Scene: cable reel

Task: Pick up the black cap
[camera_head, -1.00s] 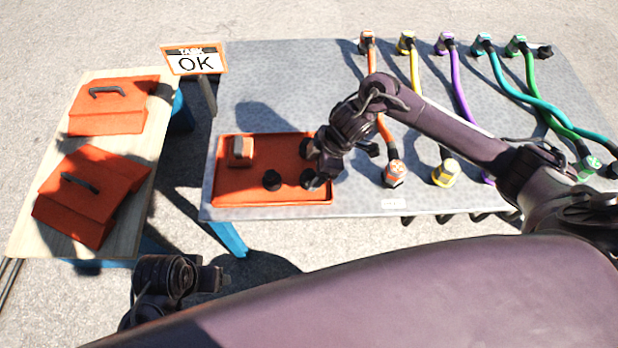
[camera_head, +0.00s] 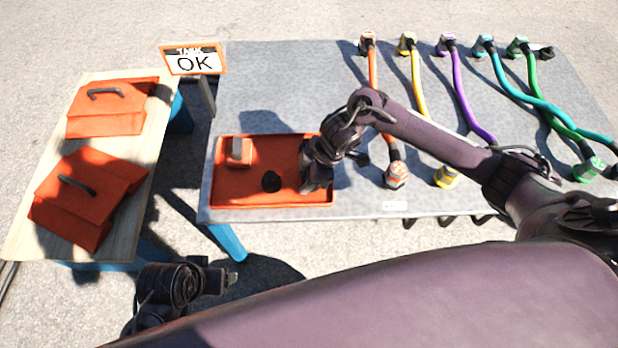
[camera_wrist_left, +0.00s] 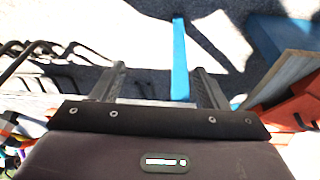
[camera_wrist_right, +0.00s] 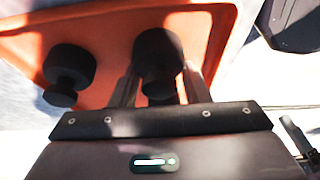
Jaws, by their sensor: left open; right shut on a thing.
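My right gripper (camera_head: 312,182) is over the right part of the orange tray (camera_head: 240,198). In the right wrist view, its fingers (camera_wrist_right: 158,88) are shut on a black cap (camera_wrist_right: 158,55), with one finger on each side. I cannot tell if this cap is clear of the tray floor.
A small orange block with a grey top (camera_head: 237,151) sits in the tray's upper left. Coloured cables, such as the yellow one (camera_head: 417,90), lie on the grey table (camera_head: 265,75) to the right. Two orange boxes (camera_head: 110,115) stand on the wooden table (camera_head: 130,205).

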